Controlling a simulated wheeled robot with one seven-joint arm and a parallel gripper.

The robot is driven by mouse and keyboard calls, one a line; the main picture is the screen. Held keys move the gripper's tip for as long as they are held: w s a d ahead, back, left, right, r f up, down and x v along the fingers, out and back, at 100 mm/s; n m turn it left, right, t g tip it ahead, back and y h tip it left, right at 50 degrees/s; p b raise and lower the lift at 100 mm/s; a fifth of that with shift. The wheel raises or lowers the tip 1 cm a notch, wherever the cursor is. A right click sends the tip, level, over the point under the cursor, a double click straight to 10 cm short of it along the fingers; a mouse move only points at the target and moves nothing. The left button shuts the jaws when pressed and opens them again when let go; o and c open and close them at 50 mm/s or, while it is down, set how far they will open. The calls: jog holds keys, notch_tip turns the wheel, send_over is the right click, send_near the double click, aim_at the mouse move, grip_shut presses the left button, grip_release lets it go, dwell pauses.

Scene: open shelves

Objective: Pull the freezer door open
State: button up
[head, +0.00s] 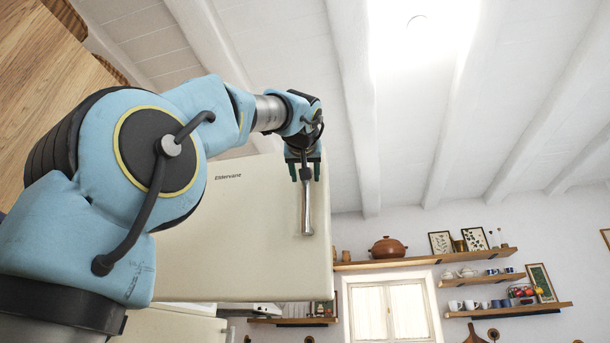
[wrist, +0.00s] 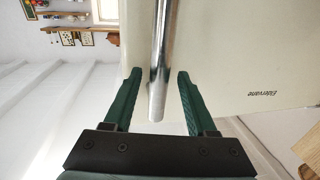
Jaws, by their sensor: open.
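The cream freezer door (head: 240,235), marked with a brand name, fills the middle of the head view. It also shows in the wrist view (wrist: 225,50). Its lower edge reaches well past the cream body below (head: 175,325), so it appears to stand out from it; the hinge side is hidden behind my arm. A straight metal bar handle (head: 307,212) runs up and down near the door's right edge. My gripper (head: 306,174) is open at the handle's upper end. In the wrist view the handle (wrist: 158,60) lies between the two green fingers, with gaps on both sides.
Wall shelves (head: 505,310) with cups, pots and pictures hang at the right, around a shuttered window (head: 390,310). A wooden surface (head: 45,90) shows at upper left. The space right of the door looks clear.

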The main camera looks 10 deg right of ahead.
jog(key=b+v, duration=0.2)
jog(key=v, duration=0.8)
jog(key=shift+s+b, duration=0.35)
jog(key=shift+b, duration=0.05)
jog(key=shift+a, duration=0.1)
